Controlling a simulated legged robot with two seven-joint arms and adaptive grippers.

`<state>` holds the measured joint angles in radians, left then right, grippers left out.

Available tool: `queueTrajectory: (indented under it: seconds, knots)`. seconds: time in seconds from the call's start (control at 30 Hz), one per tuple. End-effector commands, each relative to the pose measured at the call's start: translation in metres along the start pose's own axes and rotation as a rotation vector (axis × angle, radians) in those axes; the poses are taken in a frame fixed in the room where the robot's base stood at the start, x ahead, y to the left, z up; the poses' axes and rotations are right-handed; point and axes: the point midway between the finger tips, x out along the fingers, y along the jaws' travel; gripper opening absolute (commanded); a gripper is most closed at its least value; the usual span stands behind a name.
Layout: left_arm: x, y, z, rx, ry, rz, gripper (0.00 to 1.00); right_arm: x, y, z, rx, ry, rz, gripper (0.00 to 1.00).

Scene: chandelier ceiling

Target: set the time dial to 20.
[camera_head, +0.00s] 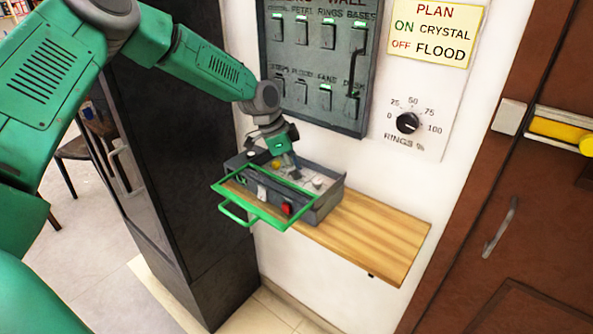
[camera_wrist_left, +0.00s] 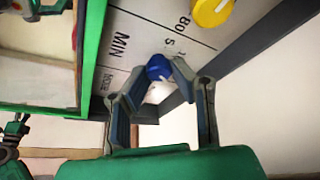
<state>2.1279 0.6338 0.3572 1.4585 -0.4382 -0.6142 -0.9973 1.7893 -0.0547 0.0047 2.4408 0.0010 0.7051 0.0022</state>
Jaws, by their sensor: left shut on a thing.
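A grey control box (camera_head: 328,203) sits on the wooden shelf, with a green frame and handle (camera_head: 243,216) at its front. In the left wrist view, a blue dial (camera_wrist_left: 158,68) with a white pointer mark sits on the pale panel, which bears the lettering "MIN" and "80". My left gripper (camera_head: 287,160) reaches down into the box from above. In the left wrist view its fingers (camera_wrist_left: 160,78) are closed around the blue dial. The dial's full scale is partly hidden, so its exact reading cannot be told. My right gripper is not in view.
A yellow knob (camera_wrist_left: 210,10) is near the blue dial, and a red knob (camera_head: 287,208) is at the box's front. The wooden shelf (camera_head: 375,233) is clear on its right. A switch panel (camera_head: 318,70) and a rings dial (camera_head: 407,123) are on the wall behind.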

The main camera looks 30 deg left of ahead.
Motion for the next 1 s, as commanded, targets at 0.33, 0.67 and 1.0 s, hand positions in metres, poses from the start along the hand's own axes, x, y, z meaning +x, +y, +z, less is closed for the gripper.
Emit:
queueTrajectory:
  seconds: [0.33,0.67,1.0]
  knots:
    - [-0.0041,-0.0055,-0.0019,0.037,0.006,0.001,0.0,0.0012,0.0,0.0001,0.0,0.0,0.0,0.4]
    - [-0.004,-0.0054,-0.0021,0.035,0.006,0.001,0.41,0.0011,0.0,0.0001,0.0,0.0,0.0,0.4]
    - [-0.0023,-0.003,-0.0016,0.035,0.002,0.009,0.41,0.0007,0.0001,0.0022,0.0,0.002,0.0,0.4]
